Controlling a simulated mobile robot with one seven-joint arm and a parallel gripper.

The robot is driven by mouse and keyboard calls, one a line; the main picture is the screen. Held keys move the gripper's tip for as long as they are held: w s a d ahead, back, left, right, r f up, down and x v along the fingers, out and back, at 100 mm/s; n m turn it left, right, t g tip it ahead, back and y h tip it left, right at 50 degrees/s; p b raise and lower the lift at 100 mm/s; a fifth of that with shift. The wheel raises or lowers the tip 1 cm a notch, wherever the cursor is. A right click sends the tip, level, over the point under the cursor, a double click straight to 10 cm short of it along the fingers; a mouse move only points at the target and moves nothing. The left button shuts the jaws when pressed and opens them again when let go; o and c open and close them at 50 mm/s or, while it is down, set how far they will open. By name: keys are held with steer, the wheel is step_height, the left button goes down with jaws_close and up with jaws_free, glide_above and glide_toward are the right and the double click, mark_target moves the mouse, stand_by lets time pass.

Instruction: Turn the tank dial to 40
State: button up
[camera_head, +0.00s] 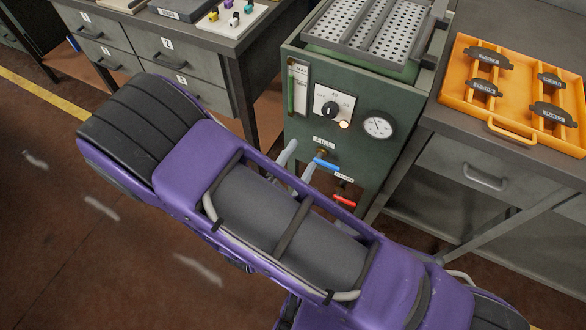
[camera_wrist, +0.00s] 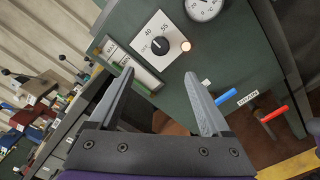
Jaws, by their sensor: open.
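The tank dial (camera_head: 330,109) is a black round knob on a white plate on the front of the green tank (camera_head: 300,135).
A lit lamp (camera_head: 344,125) and a round gauge (camera_head: 377,126) sit right of the dial, a level tube (camera_head: 292,90) left. A blue-handled valve (camera_head: 327,164) and a red-handled one (camera_head: 344,200) stick out below. An orange tray (camera_head: 470,98) lies on the right bench.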

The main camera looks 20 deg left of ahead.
steer(key=shift+s+a, duration=0.1)
steer(key=shift+s, duration=1.55)
